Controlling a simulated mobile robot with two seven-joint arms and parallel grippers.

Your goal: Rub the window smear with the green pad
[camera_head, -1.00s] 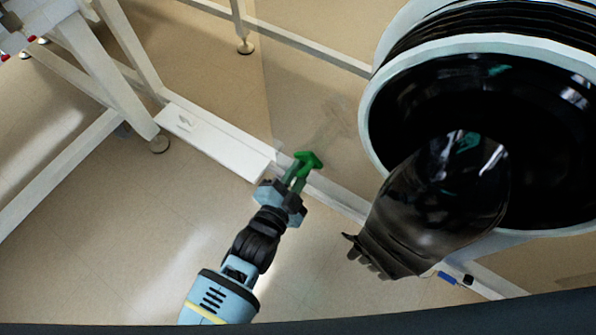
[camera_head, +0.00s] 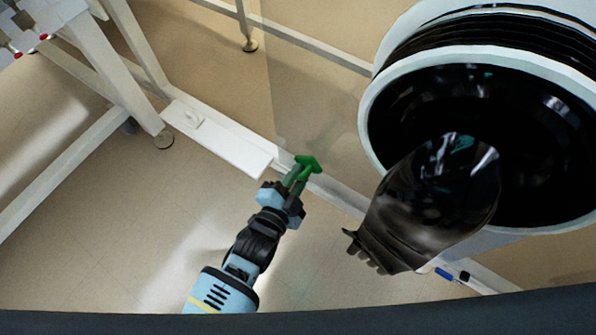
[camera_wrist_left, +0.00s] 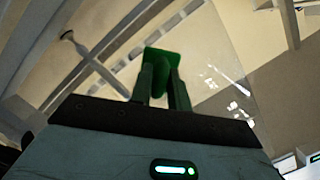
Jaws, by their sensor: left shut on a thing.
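The green pad (camera_head: 308,164), with its handle, is held in my left gripper (camera_head: 296,179), whose fingers are shut on it. The pad also shows in the left wrist view (camera_wrist_left: 162,58), in front of the left gripper's fingers (camera_wrist_left: 160,84). The clear window (camera_head: 312,95) stands beyond the pad, left of the round glove port. I cannot tell whether the pad touches it. A faint greyish patch, likely the smear, shows on the window just above and right of the pad. Pale specks show right of the pad in the wrist view. My right gripper is not in view.
A black glove (camera_head: 425,205) hangs out of the round port (camera_head: 370,130), right of my left gripper. A white ledge (camera_head: 220,140) lies to the left, and a white frame leg (camera_head: 115,75) stands farther left. The floor at lower left is clear.

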